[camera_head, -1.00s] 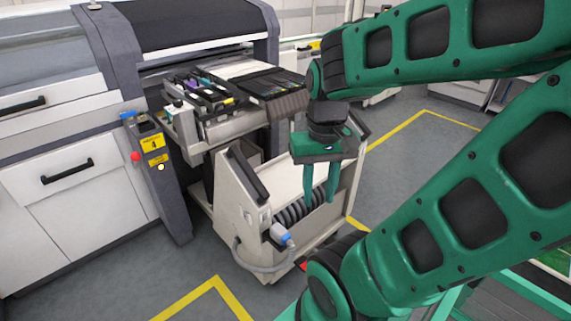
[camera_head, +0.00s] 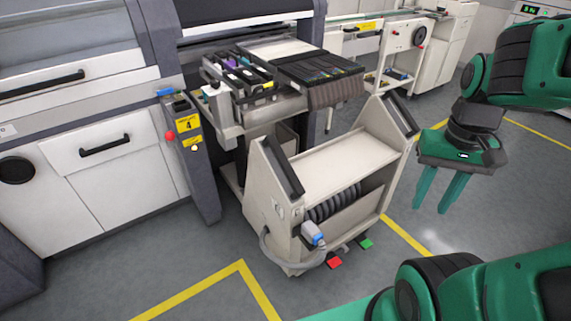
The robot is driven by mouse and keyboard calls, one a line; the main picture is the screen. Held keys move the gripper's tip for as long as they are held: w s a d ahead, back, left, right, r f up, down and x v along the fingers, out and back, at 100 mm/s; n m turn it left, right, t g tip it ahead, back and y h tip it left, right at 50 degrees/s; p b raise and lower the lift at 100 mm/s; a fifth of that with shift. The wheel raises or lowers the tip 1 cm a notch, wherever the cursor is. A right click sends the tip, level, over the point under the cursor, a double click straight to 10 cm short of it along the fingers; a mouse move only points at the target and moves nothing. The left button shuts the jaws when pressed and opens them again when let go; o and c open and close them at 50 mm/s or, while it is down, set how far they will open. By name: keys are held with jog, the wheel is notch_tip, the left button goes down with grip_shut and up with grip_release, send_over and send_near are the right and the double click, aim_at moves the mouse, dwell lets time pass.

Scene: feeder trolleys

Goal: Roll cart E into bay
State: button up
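One white feeder cart (camera_head: 335,160) stands at the opening of the machine (camera_head: 105,190), its feeder bank (camera_head: 270,78) at the machine end. I cannot read a letter E on it. Two dark handles (camera_head: 282,167) rise at its near and far sides. A blue-ended connector (camera_head: 313,234) hangs on its near side, with a grey hose below. A red pedal (camera_head: 334,262) and a green pedal (camera_head: 366,243) show at its foot. My gripper (camera_head: 440,204) is to the right of the cart, apart from it, fingers pointing down with a gap between them, empty.
A post marked 4 (camera_head: 187,125) with a red button stands left of the cart. Yellow floor lines (camera_head: 242,266) run in front and to the right. Another white machine (camera_head: 430,40) stands behind. The grey floor in front is clear.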

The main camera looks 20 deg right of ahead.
jog(key=shift+o, duration=0.7)
jog(key=shift+s+r, duration=0.2)
jog(key=shift+s, duration=0.15)
jog(key=n+t+y, duration=0.1)
jog(key=n+t, duration=0.3)
jog(key=n, duration=0.6)
send_near(286, 163)
jog(key=x, duration=1)
jog(key=shift+a+f, duration=0.1)
jog(key=shift+f, duration=0.1)
grip_shut()
